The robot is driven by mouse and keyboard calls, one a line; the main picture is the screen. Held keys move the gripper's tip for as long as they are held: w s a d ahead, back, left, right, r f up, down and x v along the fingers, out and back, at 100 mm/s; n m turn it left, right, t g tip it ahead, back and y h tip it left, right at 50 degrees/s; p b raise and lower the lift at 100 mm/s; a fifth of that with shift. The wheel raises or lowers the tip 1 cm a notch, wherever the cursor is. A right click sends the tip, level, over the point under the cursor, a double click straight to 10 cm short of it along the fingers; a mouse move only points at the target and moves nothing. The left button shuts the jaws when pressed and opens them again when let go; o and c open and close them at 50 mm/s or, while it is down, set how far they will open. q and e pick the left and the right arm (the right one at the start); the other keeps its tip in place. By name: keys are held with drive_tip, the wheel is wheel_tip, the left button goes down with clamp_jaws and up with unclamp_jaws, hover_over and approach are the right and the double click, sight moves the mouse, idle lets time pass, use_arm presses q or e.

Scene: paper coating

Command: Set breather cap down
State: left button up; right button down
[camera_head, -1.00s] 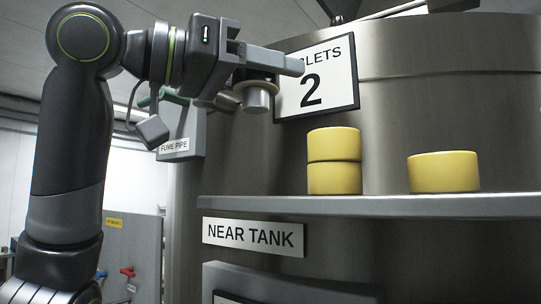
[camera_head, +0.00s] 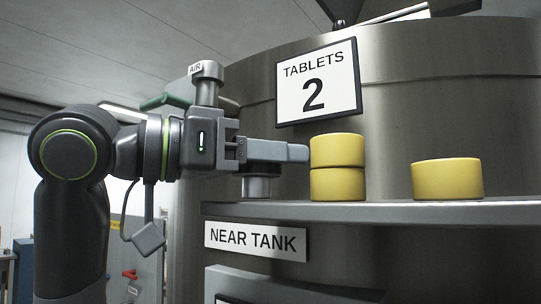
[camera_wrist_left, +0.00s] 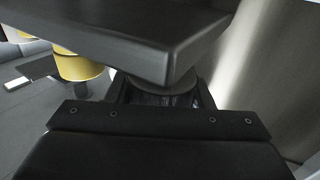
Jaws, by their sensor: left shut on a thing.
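My left gripper (camera_head: 275,152) is shut on the breather cap (camera_head: 257,187), a short grey metal cylinder that shows below the fingers. The cap is upright, with its lower edge close to the left end of the grey shelf (camera_head: 390,212); I cannot tell whether it touches. The fingertips reach right, close to the stacked yellow tablets. In the left wrist view, part of the round grey cap (camera_wrist_left: 178,92) shows beneath a dark finger, which hides the rest. My right gripper is not in view.
Two stacked yellow tablets (camera_head: 337,167) and one single yellow tablet (camera_head: 446,179) stand on the shelf, with bare shelf between them. The curved steel tank (camera_head: 430,90) rises behind. A "TABLETS 2" sign (camera_head: 316,82) hangs above. A pipe labelled AIR (camera_head: 207,88) stands behind my arm.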

use_arm(q)
drive_tip(key=shift+f, duration=0.2)
drive_tip(key=o, duration=1)
drive_tip(key=shift+r, duration=0.1)
drive_tip(key=shift+r, duration=0.2)
drive_tip(key=shift+s+a+f, duration=0.1)
drive_tip(key=shift+a, duration=0.2)
drive_tip(key=b+v, duration=0.3)
drive_tip(key=v, duration=0.8)
drive_tip(key=shift+a, duration=0.25)
